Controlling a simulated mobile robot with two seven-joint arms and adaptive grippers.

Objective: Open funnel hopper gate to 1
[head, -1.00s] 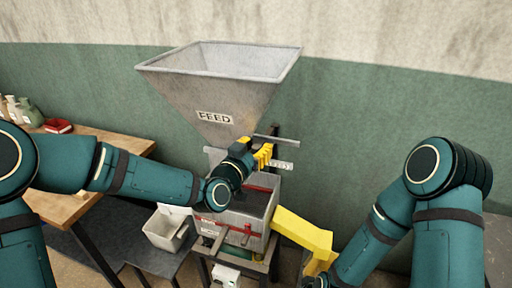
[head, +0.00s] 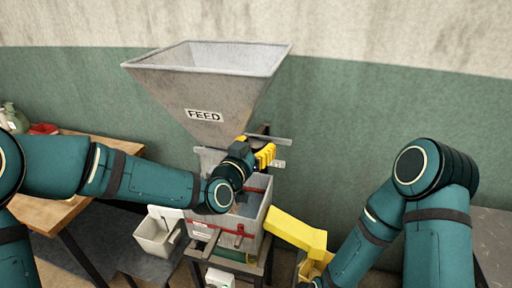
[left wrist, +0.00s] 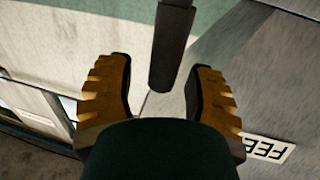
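The grey funnel hopper (head: 200,95) labelled FEED stands over the machine in the head view. A bar (head: 270,140) and a pale marked strip (head: 279,164) stick out on the right below the funnel. My left gripper (head: 264,155) is at this place, its yellow fingers in front of the strip and partly hiding it. In the left wrist view the fingers (left wrist: 158,95) are apart. A dark bar (left wrist: 172,45) reaches down between them, with a gap on both sides. I cannot read the gate's setting.
A wooden table (head: 50,215) and a white bin (head: 155,235) are at the left. Green wall stands behind.

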